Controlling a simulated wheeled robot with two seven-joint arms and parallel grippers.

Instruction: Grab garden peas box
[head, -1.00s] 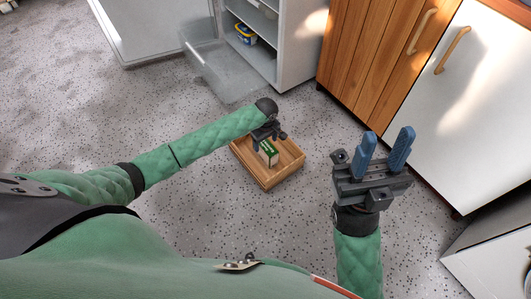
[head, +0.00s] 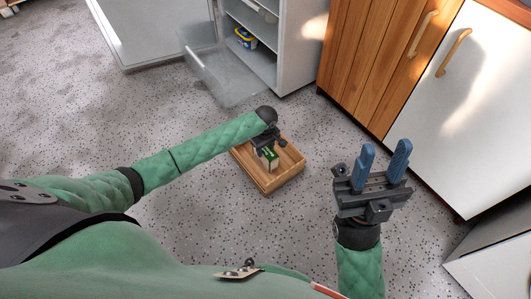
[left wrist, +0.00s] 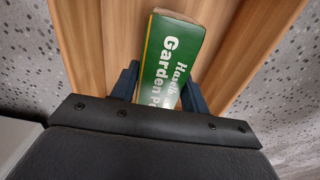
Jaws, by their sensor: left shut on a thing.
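The green garden peas box (head: 271,158) is over the wooden crate in the head view. In the left wrist view the box (left wrist: 168,55) shows its green face with white "Garden P..." lettering, its lower part hidden behind my gripper. My left gripper (head: 265,148) is at the box, its blue fingers on either side of it in the left wrist view (left wrist: 160,88), shut on it. Whether the box touches the crate's bottom I cannot tell. My right gripper (head: 381,168) is open and empty, blue fingers apart, right of the crate.
The wooden crate (head: 290,172) stands on the speckled grey floor. Behind it is an open white fridge (head: 288,50) with a blue and yellow tub (head: 245,38) inside. Wooden and white cabinets (head: 375,50) stand at right. The floor left of the crate is clear.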

